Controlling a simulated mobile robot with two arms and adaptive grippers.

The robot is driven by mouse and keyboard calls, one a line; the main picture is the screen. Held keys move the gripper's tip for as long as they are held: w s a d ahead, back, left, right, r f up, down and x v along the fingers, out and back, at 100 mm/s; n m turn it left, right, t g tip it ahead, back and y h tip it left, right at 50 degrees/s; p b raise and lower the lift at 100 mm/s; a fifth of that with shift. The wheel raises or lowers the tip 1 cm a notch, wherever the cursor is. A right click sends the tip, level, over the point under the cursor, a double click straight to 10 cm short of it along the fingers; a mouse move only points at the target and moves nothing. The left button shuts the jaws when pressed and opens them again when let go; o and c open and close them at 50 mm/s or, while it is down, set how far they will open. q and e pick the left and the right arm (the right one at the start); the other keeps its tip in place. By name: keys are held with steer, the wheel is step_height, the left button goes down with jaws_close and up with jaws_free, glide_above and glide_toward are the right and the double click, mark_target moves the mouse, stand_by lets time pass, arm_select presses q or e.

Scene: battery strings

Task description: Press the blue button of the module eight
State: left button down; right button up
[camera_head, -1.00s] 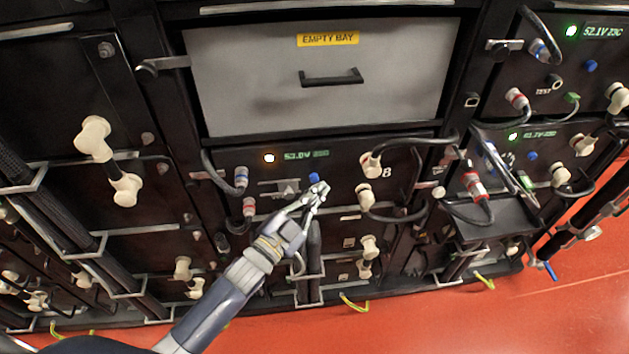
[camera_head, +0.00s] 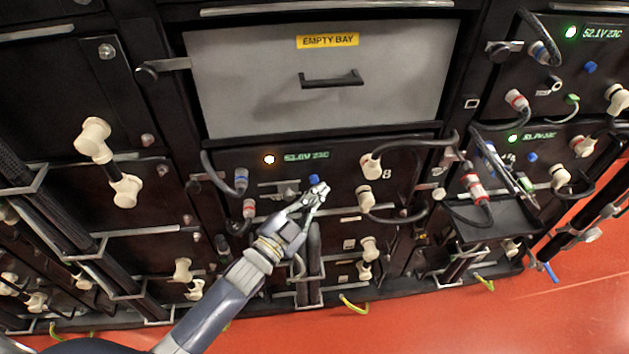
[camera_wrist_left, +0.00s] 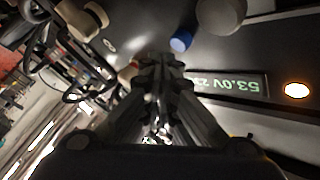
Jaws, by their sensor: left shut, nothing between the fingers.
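Module eight (camera_head: 335,165) is the dark panel below the grey bay front, with an "8" at its right, a green readout and a lit orange-white lamp (camera_head: 269,159). Its blue button (camera_head: 314,178) shows just above my left fingertips. My left gripper (camera_head: 318,192) is shut and empty, in front of the panel. In the left wrist view the blue button (camera_wrist_left: 181,40) stands out just beyond and slightly right of the fingertips (camera_wrist_left: 158,62). A gap seems to show there; I cannot tell exact contact from the head view. My right gripper is not in view.
White connectors with dark cables (camera_head: 372,165) sit right of the button. Blue and red-ringed plugs (camera_head: 241,180) sit to its left. The grey "EMPTY BAY" front (camera_head: 320,85) is above. Another module with a blue button (camera_head: 532,157) and a dark shelf (camera_head: 495,222) are at right.

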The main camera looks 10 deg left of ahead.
arm_select(q)
steer(key=shift+w, duration=0.1)
stand_by(0.4)
steer(key=shift+w+a, duration=0.15)
steer(key=shift+w, duration=0.15)
steer(key=shift+w+a, duration=0.2)
steer(key=shift+w, duration=0.4)
stand_by(0.8)
steer(key=shift+s, duration=0.1)
steer(key=shift+s+d+p, duration=0.3)
steer(key=shift+s+d, duration=0.05)
steer(key=shift+s, duration=0.55)
steer(key=shift+s+d+p, duration=0.3)
steer(key=shift+s, duration=0.5)
steer(key=shift+s+d+p, duration=0.25)
steer(key=shift+s, duration=0.5)
steer(key=shift+s+d+p, duration=0.3)
steer(key=shift+s, duration=0.5)
steer(key=shift+f, duration=0.1)
